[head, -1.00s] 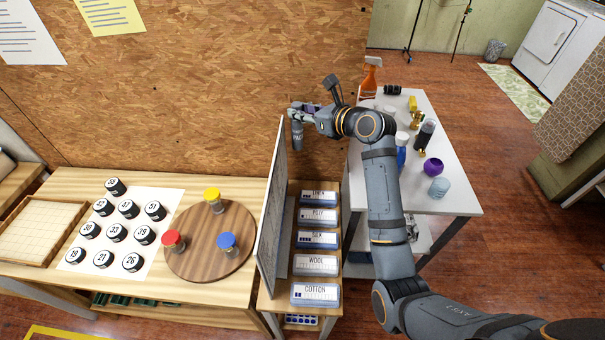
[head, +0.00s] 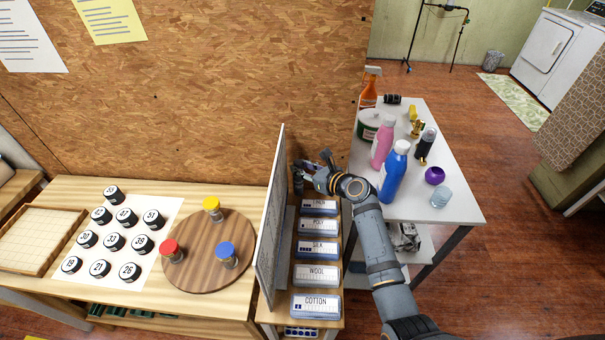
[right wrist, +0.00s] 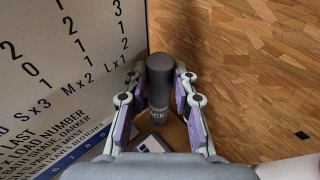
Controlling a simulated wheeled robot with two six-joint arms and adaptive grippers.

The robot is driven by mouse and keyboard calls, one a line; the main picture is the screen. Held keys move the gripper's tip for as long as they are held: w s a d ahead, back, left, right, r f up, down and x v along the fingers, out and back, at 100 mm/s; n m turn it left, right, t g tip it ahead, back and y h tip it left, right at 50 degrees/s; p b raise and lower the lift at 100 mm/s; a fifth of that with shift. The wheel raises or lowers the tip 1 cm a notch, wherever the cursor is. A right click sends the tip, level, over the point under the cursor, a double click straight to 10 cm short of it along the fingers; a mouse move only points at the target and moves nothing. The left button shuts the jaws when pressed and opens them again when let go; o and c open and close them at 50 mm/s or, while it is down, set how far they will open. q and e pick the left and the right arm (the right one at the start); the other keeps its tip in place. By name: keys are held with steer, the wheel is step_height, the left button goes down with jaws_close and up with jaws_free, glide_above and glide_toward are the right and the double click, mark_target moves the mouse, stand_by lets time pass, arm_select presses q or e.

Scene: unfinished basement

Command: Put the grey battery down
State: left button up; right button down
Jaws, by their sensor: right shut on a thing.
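The grey battery (head: 298,184) is a dark upright cylinder at the back end of the narrow shelf, behind the box marked LINEN (head: 319,206). My right gripper (head: 306,172) is shut on it. In the right wrist view the battery (right wrist: 159,88) stands between the two purple-padded fingers of my right gripper (right wrist: 159,108), with part of a printed word showing. Wood and a box corner show just below it. I cannot tell whether its base touches the wood. My left gripper is not in view.
A tall printed board (head: 271,225) stands close on the left of the battery. Labelled boxes, such as COTTON (head: 315,305), line the shelf. A white table (head: 455,200) with bottles is on the right. A round wooden board (head: 195,273) with coloured-lid jars is left.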

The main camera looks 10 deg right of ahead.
mark_target(298, 178)
steer(key=shift+f, duration=1.1)
steer(key=shift+f, duration=0.15)
steer(key=c, duration=1.1)
jaws_free()
